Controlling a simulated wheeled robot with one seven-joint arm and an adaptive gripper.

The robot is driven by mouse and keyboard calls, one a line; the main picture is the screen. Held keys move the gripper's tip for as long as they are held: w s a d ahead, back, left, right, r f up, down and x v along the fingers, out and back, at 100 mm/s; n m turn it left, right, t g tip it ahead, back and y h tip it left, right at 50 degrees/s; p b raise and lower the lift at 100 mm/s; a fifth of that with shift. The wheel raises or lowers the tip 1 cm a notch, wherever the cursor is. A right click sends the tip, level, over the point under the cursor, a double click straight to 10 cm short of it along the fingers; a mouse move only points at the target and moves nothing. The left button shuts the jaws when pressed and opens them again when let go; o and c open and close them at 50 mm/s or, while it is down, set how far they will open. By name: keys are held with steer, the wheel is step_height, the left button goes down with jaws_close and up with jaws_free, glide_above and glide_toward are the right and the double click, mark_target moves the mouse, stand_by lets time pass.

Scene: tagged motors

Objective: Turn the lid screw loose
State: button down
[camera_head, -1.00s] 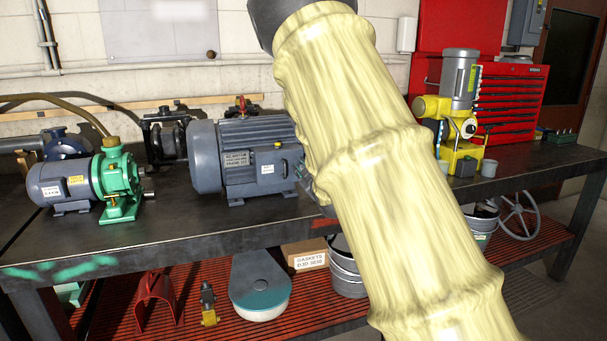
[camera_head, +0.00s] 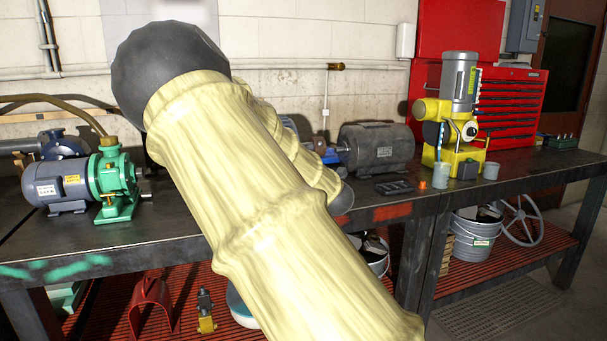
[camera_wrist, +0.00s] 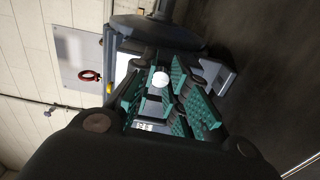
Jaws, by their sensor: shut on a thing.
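In the wrist view, my gripper (camera_wrist: 158,92) has green ribbed pads, drawn in on a small pale round head (camera_wrist: 160,79). I take this head for the lid screw; the contact itself is hard to make out. The grey motor (camera_wrist: 142,29) is close around and behind the fingertips. In the head view, my own arm hides the gripper, the screw and nearly all of this motor.
A green pump with a grey motor (camera_head: 85,186) stands left on the bench. A smaller grey motor (camera_head: 377,149), a yellow machine (camera_head: 455,135) and grey cups (camera_head: 491,170) stand right. A red tool cabinet (camera_head: 520,105) is behind them. Buckets are on the shelf below.

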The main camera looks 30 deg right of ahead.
steer(key=shift+n, duration=0.6)
steer(key=c, duration=1.3)
jaws_free()
steer(key=shift+w, duration=0.1)
steer(key=shift+c, duration=0.2)
